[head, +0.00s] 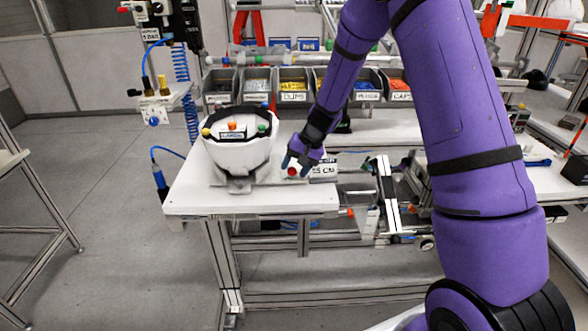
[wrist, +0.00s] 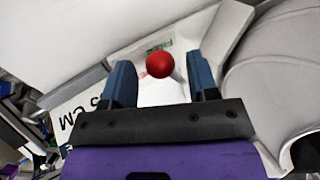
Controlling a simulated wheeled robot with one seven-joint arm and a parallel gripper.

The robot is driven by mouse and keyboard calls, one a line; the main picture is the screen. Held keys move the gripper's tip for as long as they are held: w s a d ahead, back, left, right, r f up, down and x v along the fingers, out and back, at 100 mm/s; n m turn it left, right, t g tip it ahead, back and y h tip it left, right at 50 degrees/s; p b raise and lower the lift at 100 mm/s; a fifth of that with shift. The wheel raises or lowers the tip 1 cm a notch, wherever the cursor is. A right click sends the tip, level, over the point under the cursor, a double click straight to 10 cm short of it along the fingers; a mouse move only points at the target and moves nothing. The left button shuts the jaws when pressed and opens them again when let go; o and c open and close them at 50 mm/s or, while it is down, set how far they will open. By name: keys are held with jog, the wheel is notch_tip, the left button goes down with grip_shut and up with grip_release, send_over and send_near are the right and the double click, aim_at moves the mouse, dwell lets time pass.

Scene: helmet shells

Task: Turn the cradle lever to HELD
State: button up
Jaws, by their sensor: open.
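The cradle (head: 241,184) stands on the white table and bears a white helmet shell (head: 238,155), which also fills the right of the wrist view (wrist: 285,80). The lever's red ball knob (head: 292,171) is just right of the cradle. In the wrist view the red knob (wrist: 160,64) shows between the two blue fingers. My gripper (head: 297,163) is open around or just above the knob; I cannot tell whether a finger touches it. The lever's shaft and most of its HELD marking are hidden or too small to read.
The white table (head: 240,202) has a bare strip along its front edge. Labelled bins (head: 293,88) of small parts stand behind. A blue coiled hose (head: 186,90) hangs at the left. A plate with black lettering (wrist: 88,115) lies left of my fingers.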

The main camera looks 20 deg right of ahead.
jog(key=v, duration=1)
jog(key=shift+a+f, duration=0.15)
jog(key=c, duration=0.6)
jog(key=shift+s+a+f, duration=0.15)
jog(key=shift+a+f, duration=0.05)
jog(key=shift+f, duration=0.05)
jog(key=c, duration=0.3)
jog(key=a+f+h, duration=0.1)
jog(key=s+a+f+n+h, duration=0.1)
jog(key=f, duration=0.1)
jog(key=shift+s+a+h, duration=0.1)
jog(key=shift+a+h, duration=0.15)
jog(key=shift+h, duration=0.05)
grip_shut()
jog(key=s+a+r+n+t+h, duration=0.25)
jog(key=a+r+n+h, duration=0.2)
jog(key=a, duration=0.25)
jog(key=shift+n+t+h, duration=0.25)
jog(key=shift+n+h, duration=0.1)
jog(key=shift+h, duration=0.1)
jog(key=shift+w+x, duration=0.2)
jog(key=shift+x, duration=4.9)
